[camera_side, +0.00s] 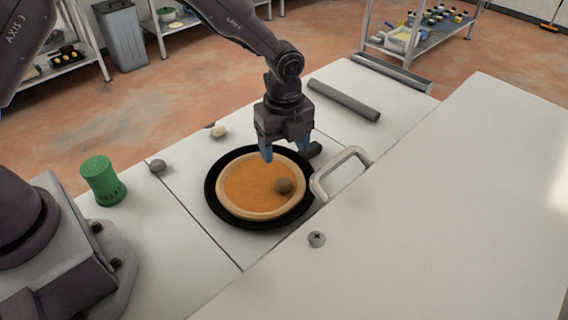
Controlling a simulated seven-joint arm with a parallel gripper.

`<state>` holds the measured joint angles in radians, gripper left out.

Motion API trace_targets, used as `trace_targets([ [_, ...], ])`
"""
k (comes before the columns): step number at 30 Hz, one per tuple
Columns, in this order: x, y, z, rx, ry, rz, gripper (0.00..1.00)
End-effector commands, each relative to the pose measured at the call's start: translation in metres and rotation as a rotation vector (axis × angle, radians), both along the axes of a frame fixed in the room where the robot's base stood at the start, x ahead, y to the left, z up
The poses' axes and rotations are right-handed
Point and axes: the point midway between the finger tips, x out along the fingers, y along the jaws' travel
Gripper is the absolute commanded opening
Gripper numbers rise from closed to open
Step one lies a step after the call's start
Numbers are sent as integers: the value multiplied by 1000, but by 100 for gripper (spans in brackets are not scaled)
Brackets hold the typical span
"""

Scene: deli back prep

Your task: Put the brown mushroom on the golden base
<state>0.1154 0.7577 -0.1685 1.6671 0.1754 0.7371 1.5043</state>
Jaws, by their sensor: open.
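The golden base (245,183) is a round, orange-topped disc with a pale rim, lying in a black pan (213,203). A small round brown thing, which looks like the brown mushroom (284,186), rests on the right part of the base. A similar grey-brown lump (157,166) lies on the counter left of the pan. My gripper (284,151) has blue fingertips spread apart with nothing between them. It hangs over the back right part of the pan, above and behind the brown mushroom in the picture, and apart from it.
A pale round piece (219,132) lies behind the pan, with a small dark bit beside it. A green shaker (103,181) stands at left. A pale looped handle (342,172) is right of the pan. A grey roller (343,100) lies farther back.

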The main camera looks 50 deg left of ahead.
Motion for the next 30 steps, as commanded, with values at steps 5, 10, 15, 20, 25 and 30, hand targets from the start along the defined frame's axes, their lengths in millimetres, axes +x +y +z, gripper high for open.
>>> trace_targets([
  [5, 0, 0, 19, -1, -1, -1, 65],
  [10, 0, 0, 23, -1, 0, -1, 65],
  [15, -4, 6, 43, 3, -26, 73, 65],
  [20, -24, 28, 107, -1, -112, 346, 65],
  [25, -71, 57, 174, -48, -214, 737, 65],
  [30, -129, 81, 218, -147, -297, 1133, 65],
])
